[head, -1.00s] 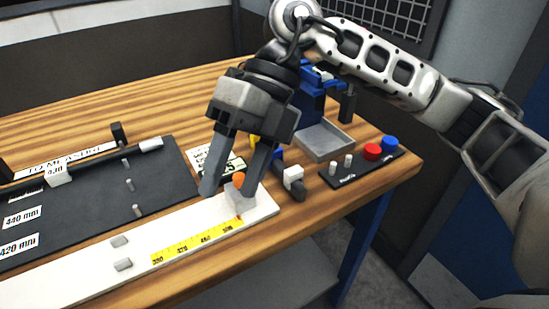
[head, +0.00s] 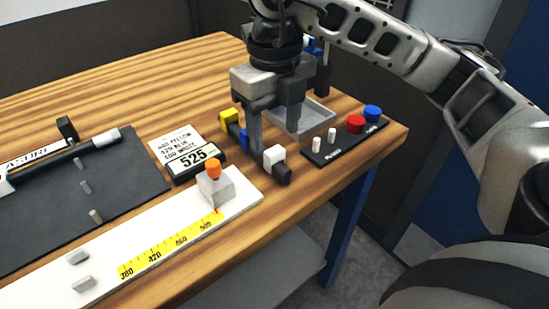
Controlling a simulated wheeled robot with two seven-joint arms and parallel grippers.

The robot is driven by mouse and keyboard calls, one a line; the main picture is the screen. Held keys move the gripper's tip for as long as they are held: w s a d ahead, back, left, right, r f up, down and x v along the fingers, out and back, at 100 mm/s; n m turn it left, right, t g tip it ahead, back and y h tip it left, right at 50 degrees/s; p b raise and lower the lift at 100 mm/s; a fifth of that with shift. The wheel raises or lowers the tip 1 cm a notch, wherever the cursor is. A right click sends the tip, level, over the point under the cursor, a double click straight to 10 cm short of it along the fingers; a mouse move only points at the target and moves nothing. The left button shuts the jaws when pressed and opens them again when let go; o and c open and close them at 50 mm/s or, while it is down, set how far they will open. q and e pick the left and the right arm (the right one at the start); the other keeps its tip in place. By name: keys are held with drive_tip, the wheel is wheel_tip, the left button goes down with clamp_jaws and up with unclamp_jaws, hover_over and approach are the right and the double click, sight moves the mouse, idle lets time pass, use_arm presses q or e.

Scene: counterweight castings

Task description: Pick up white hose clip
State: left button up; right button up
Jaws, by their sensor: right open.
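The white hose clip (head: 274,155) is a small white block at the near end of a short dark rail (head: 283,175) on the wooden table. My right gripper (head: 276,140) is open and points down just above and behind the white clip. One finger is at the clip's left side, close to it; I cannot tell whether they touch. The other finger is farther right and back. A yellow clip (head: 229,117) sits at the rail's far end, and a blue clip between them is partly hidden by the finger. My left gripper is not in view.
A grey tray (head: 318,112) and a dark panel with red and blue buttons (head: 345,140) are at the right, near the table edge.

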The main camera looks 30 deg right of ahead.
sight(276, 152)
drive_tip(key=shift+s+a+f, duration=0.1)
drive_tip(key=shift+s+f, duration=0.05)
drive_tip(key=shift+f, duration=1.25)
drive_tip(key=shift+s+f, duration=0.15)
drive_tip(key=shift+f, duration=1.2)
drive_tip(key=c, duration=0.8)
